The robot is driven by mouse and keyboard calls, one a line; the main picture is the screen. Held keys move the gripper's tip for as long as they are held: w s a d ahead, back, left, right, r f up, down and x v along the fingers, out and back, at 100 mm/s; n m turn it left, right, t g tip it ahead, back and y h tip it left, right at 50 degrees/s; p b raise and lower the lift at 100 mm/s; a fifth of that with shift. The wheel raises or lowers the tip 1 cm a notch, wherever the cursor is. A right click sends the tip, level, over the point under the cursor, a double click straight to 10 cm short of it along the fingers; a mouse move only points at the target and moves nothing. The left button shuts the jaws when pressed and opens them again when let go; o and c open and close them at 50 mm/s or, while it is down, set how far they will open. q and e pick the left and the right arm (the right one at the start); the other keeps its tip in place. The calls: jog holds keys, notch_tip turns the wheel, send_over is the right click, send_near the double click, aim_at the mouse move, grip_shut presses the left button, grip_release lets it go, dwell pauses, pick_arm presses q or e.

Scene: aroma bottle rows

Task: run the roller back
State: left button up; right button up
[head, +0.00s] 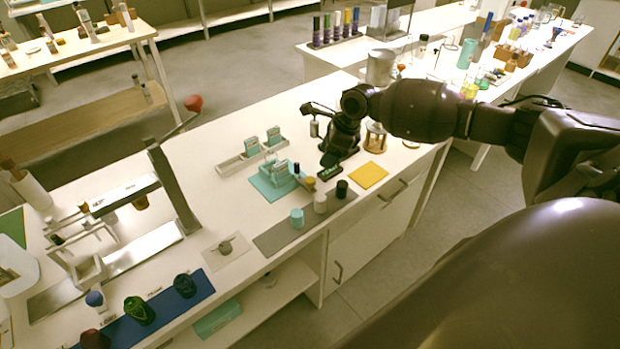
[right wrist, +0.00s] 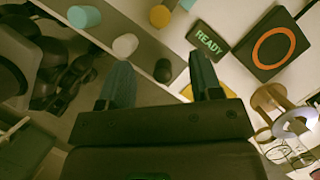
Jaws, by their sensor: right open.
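I cannot make out a roller for certain. A metal frame (head: 172,190) with a slanted post stands at the left of the table, and a lever with a red knob (head: 193,103) rises by it. My right gripper (head: 333,153) is far to the right of the frame, low over the table by a black READY sign (head: 330,172). In the right wrist view its two fingers (right wrist: 160,78) are apart with nothing held between them. The READY sign (right wrist: 208,41) lies just beyond the fingertips. My left gripper is not in view.
A teal tray (head: 263,190) and a yellow mat (head: 368,176) lie near the right gripper. Small bottles stand on a grey strip (head: 270,241) at the front edge. Table space behind the grey strip is partly clear.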

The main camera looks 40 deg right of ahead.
aim_at(311, 179)
jog(key=b+x, duration=0.2)
jog(key=x, duration=0.8)
jog(key=shift+w+a+f+b, duration=0.2)
jog(key=shift+w+f+b, duration=0.05)
jog(key=shift+f+b, duration=0.1)
jog(key=shift+c, duration=0.2)
